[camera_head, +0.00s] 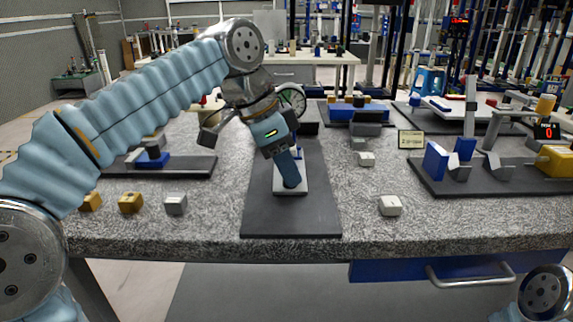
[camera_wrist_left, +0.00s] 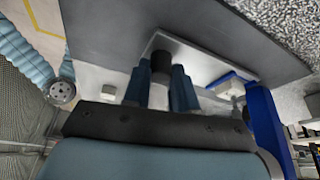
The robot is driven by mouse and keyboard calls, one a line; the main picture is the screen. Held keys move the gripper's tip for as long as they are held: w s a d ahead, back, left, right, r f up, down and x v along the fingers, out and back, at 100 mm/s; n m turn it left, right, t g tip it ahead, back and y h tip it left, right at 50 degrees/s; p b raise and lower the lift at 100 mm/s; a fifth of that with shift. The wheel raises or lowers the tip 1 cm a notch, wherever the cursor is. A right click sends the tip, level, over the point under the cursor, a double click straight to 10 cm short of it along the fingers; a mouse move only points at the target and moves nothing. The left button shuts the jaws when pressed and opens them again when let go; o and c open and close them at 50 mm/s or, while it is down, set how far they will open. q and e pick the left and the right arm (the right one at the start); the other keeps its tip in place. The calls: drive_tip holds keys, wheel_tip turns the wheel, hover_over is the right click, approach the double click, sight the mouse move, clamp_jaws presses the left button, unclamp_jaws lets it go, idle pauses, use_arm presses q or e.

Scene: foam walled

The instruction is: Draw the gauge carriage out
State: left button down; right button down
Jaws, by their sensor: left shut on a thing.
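The gauge carriage (camera_head: 291,190) is a pale flat plate on a long dark base plate (camera_head: 290,222) in the middle of the bench. My left gripper (camera_head: 293,184) reaches down over it from above and hides much of it. In the left wrist view, the two blue fingers (camera_wrist_left: 162,90) are shut on a dark upright post that stands on the light carriage plate (camera_wrist_left: 206,66). My right gripper is out of view.
Small yellow and grey blocks (camera_head: 130,203) lie left of the base plate, and pale blocks (camera_head: 390,205) lie right. A dark board with blue and grey parts (camera_head: 437,162) stands farther right. The base plate's front part is clear, near the bench edge.

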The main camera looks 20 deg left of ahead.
use_arm(q)
drive_tip(key=s+d+b, duration=0.1)
drive_tip(key=s, duration=0.3)
drive_tip(key=s+d, duration=0.1)
drive_tip(key=s, duration=0.3)
drive_tip(key=s+d+b, duration=0.1)
drive_tip(key=s, duration=0.3)
drive_tip(key=shift+s+d+b, duration=0.25)
drive_tip(key=shift+d+b, duration=0.05)
drive_tip(key=c, duration=0.9)
unclamp_jaws()
drive_tip(key=shift+r, duration=0.1)
drive_tip(key=p+v, duration=0.4)
drive_tip(key=v, duration=0.9)
drive_tip(key=shift+a+r, duration=0.2)
drive_tip(key=shift+r, duration=0.05)
